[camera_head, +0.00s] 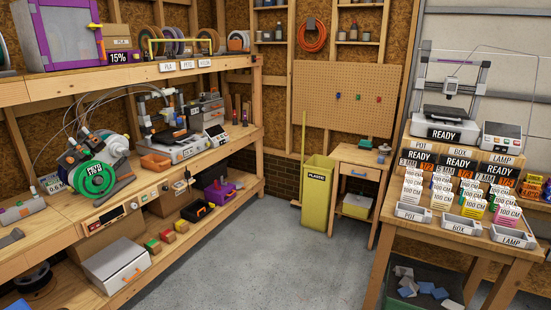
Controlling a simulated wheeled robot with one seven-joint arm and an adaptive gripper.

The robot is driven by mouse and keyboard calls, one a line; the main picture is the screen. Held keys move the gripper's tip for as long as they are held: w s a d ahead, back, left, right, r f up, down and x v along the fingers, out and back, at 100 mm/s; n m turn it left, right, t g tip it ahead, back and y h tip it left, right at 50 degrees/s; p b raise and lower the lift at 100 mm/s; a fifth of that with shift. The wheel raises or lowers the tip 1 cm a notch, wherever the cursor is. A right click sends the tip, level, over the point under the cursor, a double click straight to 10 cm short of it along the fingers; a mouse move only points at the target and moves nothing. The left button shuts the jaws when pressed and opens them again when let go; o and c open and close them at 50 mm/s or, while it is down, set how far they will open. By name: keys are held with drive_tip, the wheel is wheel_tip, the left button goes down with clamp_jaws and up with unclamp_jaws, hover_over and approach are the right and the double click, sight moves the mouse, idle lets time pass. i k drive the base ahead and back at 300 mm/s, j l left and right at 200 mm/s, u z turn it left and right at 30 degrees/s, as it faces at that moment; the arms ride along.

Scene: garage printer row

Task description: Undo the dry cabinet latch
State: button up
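The dry cabinet (75,64) is the purple-framed box on the upper shelf at the far left, cut off by the top of the picture. Its grey front panel (68,25) appears closed. A small brownish latch-like part (96,27) sits at the right edge of the front; its exact position is too small to tell. A black display reading 15% (118,57) stands at the cabinet's lower right. My gripper is not in view.
Filament spools (170,45) stand right of the cabinet. The bench below holds a green spool (93,180) and a printer (175,140). A yellow bin (317,195) and a printer table (460,240) stand right. The grey floor (290,265) between is clear.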

sight(92, 26)
drive_tip(key=i+l+u, duration=0.1)
drive_tip(key=i, duration=0.5)
drive_tip(key=i+l+u, duration=0.1)
drive_tip(key=i, duration=0.55)
drive_tip(key=i+j+u, duration=0.2)
drive_tip(key=u, duration=0.2)
drive_tip(key=i+u, duration=0.85)
drive_tip(key=i+l+u, duration=0.1)
drive_tip(key=i+u, duration=0.2)
drive_tip(key=u, duration=0.15)
